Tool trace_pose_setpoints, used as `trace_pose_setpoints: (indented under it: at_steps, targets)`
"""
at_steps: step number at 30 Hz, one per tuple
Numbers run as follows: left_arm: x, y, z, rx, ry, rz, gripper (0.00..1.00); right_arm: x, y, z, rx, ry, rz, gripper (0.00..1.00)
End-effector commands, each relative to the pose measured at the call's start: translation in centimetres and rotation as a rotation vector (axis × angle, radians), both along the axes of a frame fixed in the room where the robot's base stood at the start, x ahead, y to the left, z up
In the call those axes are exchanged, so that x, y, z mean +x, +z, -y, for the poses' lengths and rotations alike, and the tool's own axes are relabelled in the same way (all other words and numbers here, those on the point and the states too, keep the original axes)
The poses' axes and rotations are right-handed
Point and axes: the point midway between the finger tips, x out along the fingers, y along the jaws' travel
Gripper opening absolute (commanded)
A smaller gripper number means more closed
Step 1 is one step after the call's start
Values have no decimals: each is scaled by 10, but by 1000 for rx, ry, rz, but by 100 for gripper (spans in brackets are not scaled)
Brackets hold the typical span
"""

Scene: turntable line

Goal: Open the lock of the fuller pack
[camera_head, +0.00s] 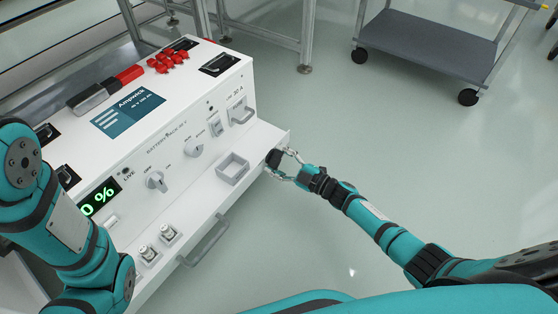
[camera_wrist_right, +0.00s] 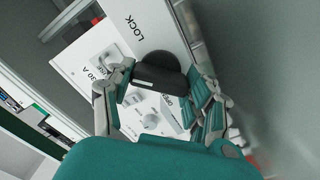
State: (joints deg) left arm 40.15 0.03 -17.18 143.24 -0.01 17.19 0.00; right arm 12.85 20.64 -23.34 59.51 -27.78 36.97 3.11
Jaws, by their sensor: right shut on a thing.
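A white battery pack (camera_head: 205,110) with an Ampwick label stands at the left of the head view. Its green display (camera_head: 99,197) ends in "0 %"; my left arm hides any digits before that. A black lock knob (camera_head: 273,158) sits at the right end of the pack's front. In the right wrist view the black knob (camera_wrist_right: 158,78) is beside the word LOCK. My right gripper (camera_head: 282,164) is shut on the knob, with fingers on both sides of it in the wrist view (camera_wrist_right: 160,92). My left arm is at the lower left; its gripper does not show.
The pack's front has rotary knobs (camera_head: 194,147), a switch (camera_head: 215,126), a square socket (camera_head: 232,168) and a grey handle (camera_head: 205,240). Red parts (camera_head: 167,61) lie on top. A grey cart (camera_head: 430,45) stands at the back right. The floor between is clear.

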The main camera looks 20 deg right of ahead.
Motion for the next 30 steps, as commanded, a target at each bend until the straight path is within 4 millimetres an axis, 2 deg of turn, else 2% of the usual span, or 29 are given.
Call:
trace_pose_setpoints:
  at_steps: [18,30]
  targets:
    - [0,-13,0,0,0,-1,0,-1,-2,0,-442,0,343,22]
    - [0,-19,0,0,0,-1,0,-1,-2,0,-606,2,470,22]
